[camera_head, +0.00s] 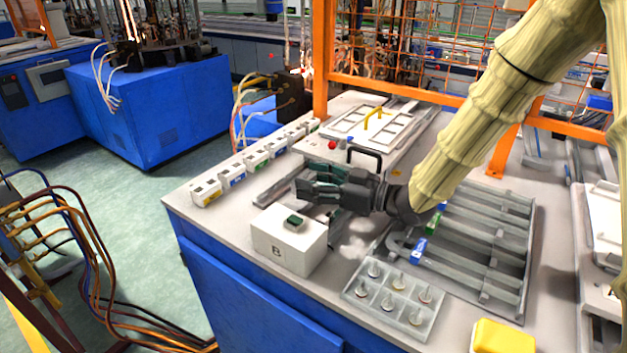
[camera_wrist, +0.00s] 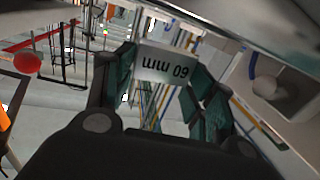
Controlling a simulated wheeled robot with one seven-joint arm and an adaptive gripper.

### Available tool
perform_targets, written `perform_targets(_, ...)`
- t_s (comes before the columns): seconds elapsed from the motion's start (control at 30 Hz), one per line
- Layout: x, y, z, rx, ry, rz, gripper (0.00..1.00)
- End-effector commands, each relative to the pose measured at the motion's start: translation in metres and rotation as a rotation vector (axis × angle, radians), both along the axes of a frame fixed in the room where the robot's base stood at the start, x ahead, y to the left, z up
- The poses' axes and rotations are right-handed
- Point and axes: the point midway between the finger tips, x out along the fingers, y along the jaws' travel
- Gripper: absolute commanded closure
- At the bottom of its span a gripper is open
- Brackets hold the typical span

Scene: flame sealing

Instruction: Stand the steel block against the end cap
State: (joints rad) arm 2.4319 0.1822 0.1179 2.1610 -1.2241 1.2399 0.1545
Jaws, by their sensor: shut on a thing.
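My gripper (camera_head: 312,190) reaches left over the workbench, beside the lidded machine. In the wrist view my gripper (camera_wrist: 160,95) is shut on the steel block (camera_wrist: 165,65), a pale grey piece marked "60 mm" that appears upside down. The block sits between the two dark green finger pads. In the head view the fingers largely hide it. I cannot make out the end cap for certain in either view. A grey metal rail (camera_head: 274,188) lies just behind and left of the fingers.
A white box marked B (camera_head: 288,248) with a dark green piece on top stands in front of my gripper. A grey tray (camera_head: 352,293) of small parts and a tube rack (camera_head: 480,262) lie right. Small labelled boxes (camera_head: 232,172) line the left edge. Orange fencing stands behind.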

Motion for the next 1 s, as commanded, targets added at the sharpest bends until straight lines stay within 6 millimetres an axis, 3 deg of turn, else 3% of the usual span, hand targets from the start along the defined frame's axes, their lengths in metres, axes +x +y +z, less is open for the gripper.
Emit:
perform_targets(0.03,-0.0105,-0.0002,-0.0307,-0.014,0.053,0.003,0.86)
perform_targets(0.37,-0.0088,-0.0003,-0.0324,-0.014,0.054,0.004,0.86)
perform_targets(0.4,-0.0086,-0.0003,-0.0325,-0.014,0.054,0.004,0.4)
perform_targets(0.5,-0.0081,-0.0003,-0.0328,-0.015,0.056,0.004,0.22)
perform_targets(1.0,-0.0066,-0.0006,-0.0275,-0.015,0.055,0.003,0.2)
